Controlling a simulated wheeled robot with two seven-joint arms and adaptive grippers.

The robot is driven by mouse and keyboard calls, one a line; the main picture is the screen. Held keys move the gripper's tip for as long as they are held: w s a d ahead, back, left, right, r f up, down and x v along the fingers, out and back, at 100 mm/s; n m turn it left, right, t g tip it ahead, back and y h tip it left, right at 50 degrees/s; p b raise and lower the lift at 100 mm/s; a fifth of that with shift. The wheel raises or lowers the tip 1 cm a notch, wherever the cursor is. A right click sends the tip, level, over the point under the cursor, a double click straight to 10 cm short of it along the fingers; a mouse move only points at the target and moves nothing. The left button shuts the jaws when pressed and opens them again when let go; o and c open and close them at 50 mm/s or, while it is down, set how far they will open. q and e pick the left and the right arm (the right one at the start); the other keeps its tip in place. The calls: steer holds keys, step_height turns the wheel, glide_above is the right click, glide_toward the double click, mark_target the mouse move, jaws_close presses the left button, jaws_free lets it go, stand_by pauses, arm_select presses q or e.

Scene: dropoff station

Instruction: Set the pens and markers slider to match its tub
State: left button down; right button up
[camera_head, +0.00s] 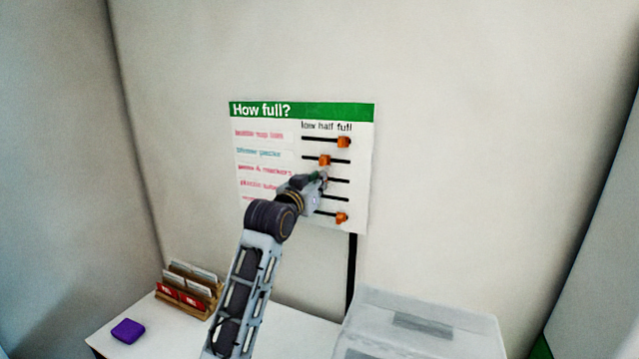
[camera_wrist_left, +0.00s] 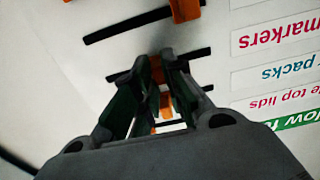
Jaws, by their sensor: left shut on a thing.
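The "How full?" board (camera_head: 270,140) hangs on the wall with several slider tracks under "low half full". My left gripper (camera_head: 323,174) reaches the pens and markers row and covers part of its track (camera_head: 341,181). In the left wrist view, which sees the board upside down, the left gripper (camera_wrist_left: 160,72) is shut on the orange pens and markers slider (camera_wrist_left: 157,72). The slider is around the middle of its track; its exact mark is partly hidden by the fingers. The right gripper is not in view.
The bottle top lids slider (camera_head: 344,142) is at full, the blister packs slider (camera_head: 325,160) near half, and the bottom slider (camera_head: 342,217) towards full. Below are a card rack (camera_head: 188,290), a purple block (camera_head: 128,331) and a translucent tub (camera_head: 420,313).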

arm_select(q)
steer(key=a, duration=0.1)
steer(key=w+a+p, duration=0.1)
steer(key=a, duration=0.2)
steer(key=shift+w+a, duration=0.15)
steer(key=shift+w, duration=0.2)
steer(key=c, duration=1.9)
jaws_free()
steer(key=o, duration=0.4)
steer(key=shift+w+a, duration=0.1)
steer(key=shift+a, duration=0.05)
steer(key=shift+v, duration=6)
steer(key=shift+f, duration=0.1)
